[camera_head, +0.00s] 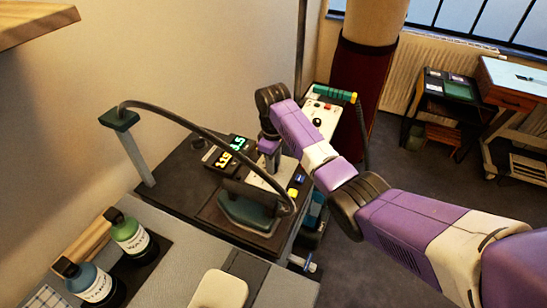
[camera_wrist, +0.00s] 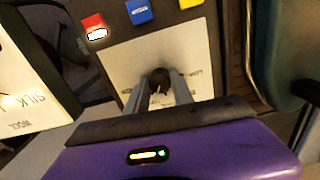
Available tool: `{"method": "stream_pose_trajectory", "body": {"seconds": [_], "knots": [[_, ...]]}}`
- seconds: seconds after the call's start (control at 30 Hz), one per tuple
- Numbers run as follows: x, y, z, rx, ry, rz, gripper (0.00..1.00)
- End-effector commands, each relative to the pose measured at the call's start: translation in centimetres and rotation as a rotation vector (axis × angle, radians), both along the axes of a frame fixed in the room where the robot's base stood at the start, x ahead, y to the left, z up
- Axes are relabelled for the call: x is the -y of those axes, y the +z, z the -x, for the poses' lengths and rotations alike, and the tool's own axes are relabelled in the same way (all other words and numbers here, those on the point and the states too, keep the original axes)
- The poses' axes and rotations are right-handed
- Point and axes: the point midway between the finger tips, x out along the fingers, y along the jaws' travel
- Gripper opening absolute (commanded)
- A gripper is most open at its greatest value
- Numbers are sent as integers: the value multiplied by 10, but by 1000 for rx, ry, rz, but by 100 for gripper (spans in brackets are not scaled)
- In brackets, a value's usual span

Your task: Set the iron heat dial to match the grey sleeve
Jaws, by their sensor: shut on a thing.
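My gripper (camera_wrist: 158,98) is shut on a small dark dial knob (camera_wrist: 160,76) on a pale plate (camera_wrist: 120,62) with small lettering around it, which I cannot read surely. The fingers hide the knob's sides, and I cannot tell its setting. In the head view my gripper (camera_head: 268,166) reaches down to the pale plate (camera_head: 285,172) behind the dark green iron (camera_head: 247,210). A pale card (camera_wrist: 28,85) at the left of the wrist view carries the words SILK and WOOL. I cannot surely pick out a grey sleeve.
Red (camera_wrist: 94,26), blue (camera_wrist: 139,11) and yellow blocks line the plate's far edge in the wrist view. Lit number displays (camera_head: 228,152) stand left of my gripper. A cable (camera_head: 190,122) arches over the table to the iron. Green (camera_head: 130,236) and blue (camera_head: 95,284) bottles stand front left.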

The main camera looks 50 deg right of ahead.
Motion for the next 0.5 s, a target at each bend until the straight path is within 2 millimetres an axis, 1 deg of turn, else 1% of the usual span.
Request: {"method": "stream_pose_trajectory", "body": {"seconds": [0.03,0.5], "knots": [[-1,3,1,-5,-46,-2,0],[-1,2,1,-3,-488,0,0]]}}
